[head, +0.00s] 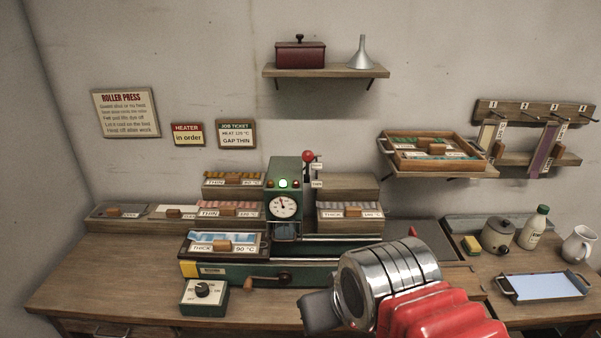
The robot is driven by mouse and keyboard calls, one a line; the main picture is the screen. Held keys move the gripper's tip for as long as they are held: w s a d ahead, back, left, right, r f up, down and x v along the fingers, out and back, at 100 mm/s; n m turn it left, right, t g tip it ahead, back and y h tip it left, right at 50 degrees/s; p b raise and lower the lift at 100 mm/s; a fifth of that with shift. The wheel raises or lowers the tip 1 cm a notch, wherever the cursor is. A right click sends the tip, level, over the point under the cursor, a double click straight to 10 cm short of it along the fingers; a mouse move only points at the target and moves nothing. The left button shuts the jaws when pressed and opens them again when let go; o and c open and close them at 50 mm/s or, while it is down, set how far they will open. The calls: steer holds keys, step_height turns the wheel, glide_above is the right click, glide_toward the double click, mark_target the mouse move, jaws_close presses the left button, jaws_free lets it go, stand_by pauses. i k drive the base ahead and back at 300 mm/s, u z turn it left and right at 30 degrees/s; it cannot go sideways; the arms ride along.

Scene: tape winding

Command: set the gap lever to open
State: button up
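The gap lever is most likely the lever with a red ball knob (308,156) at the upper right of the green roller press (285,172), in the head view. Its knob stands high, near the top of a scale with small labels (317,184) that are too small to read surely. My arm reaches in from the lower right. My gripper (318,312) is a dark grey end at the front edge of the bench, well below and apart from the lever. Its fingers are not clearly visible, so I cannot tell whether it is open or shut.
Sample trays (229,213) stand left of the press and a stepped rack (349,197) right of it. A dial box (204,298) and crank (264,281) are in front. A job ticket (236,134) reads "GAP THIN". The bench at front left (110,280) is clear.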

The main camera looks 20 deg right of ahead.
mark_target(307, 156)
steer(key=u, duration=0.4)
steer(key=k, duration=0.9)
steer(key=u, duration=0.65)
steer(key=i, duration=1.5)
steer(key=z, duration=0.75)
steer(key=i, duration=0.55)
steer(key=z, duration=0.3)
